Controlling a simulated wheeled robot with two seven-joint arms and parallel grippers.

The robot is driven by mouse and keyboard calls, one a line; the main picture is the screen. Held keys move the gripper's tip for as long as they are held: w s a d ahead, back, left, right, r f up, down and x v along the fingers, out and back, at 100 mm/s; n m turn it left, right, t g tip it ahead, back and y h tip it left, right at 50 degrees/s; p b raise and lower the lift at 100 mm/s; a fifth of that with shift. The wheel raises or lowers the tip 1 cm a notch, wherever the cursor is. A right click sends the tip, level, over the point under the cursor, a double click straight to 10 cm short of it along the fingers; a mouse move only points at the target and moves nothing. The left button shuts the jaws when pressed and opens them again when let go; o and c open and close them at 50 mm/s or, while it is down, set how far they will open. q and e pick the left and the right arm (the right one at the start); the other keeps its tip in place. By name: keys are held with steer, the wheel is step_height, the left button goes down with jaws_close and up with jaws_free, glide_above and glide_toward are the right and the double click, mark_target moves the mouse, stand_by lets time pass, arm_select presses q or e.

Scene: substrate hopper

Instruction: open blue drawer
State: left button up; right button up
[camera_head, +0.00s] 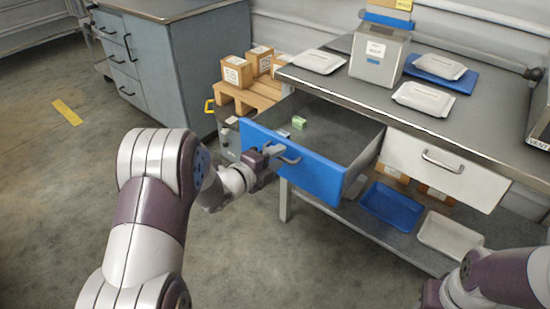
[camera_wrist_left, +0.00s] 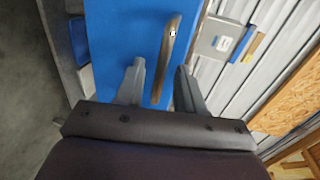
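The blue drawer (camera_head: 310,172) is pulled well out from under the grey worktop, and its inside shows, with a small green item (camera_head: 299,122) in it. Its metal handle (camera_head: 289,159) is on the blue front. My left gripper (camera_head: 275,150) is at the handle's left part. In the left wrist view the two fingers (camera_wrist_left: 160,78) stand apart, with the handle (camera_wrist_left: 168,45) between them and gaps visible on both sides. The blue front (camera_wrist_left: 115,40) fills the view beyond. My right gripper (camera_head: 432,294) is at the bottom right edge, its fingers not clearly seen.
A white drawer (camera_head: 440,172) is shut to the right. White packs (camera_head: 423,98) and a grey metal bin (camera_head: 378,55) stand on the worktop. A blue tray (camera_head: 392,206) lies on the lower shelf. Boxes on a wooden pallet (camera_head: 250,95) stand behind left. Floor in front is clear.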

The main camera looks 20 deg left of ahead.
arm_select(q)
steer(key=p+v, duration=0.2)
steer(key=v, duration=1)
steer(key=shift+s, duration=0.35)
